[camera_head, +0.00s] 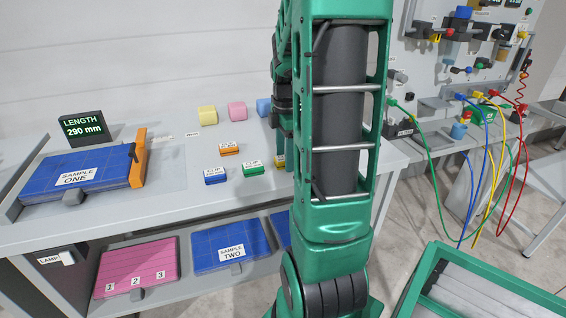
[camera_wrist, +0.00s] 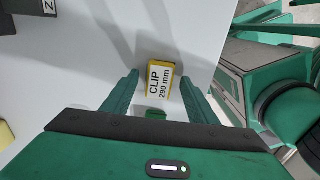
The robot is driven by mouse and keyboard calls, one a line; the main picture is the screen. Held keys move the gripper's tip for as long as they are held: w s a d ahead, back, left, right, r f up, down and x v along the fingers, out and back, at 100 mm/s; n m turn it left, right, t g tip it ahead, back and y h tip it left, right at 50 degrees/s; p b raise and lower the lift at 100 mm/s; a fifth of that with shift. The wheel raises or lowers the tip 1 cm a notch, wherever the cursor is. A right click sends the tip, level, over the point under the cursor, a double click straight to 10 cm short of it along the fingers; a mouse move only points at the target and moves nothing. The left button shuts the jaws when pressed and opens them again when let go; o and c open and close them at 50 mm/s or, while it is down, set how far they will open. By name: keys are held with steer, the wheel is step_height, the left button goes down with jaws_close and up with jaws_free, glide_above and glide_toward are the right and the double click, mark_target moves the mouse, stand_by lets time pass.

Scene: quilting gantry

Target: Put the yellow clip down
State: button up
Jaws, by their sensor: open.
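The yellow clip (camera_wrist: 160,80), with a white label reading "CLIP 290 mm", rests on the light grey table top (camera_wrist: 205,30) in the wrist view. My gripper (camera_wrist: 158,82) is open, with one green finger on each side of the clip and a visible gap to it.
Green (camera_head: 253,169), blue (camera_head: 215,175) and orange (camera_head: 229,148) clips lie left of my arm. Yellow (camera_head: 207,115), pink (camera_head: 237,112) and blue (camera_head: 263,107) blocks stand behind. Sample One (camera_head: 75,178) lies at the left by a display reading 290 mm (camera_head: 83,127). Coloured cables hang at right.

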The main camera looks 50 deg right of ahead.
steer(key=c, duration=1.2)
steer(key=shift+c, duration=0.2)
steer(key=shift+r, duration=0.15)
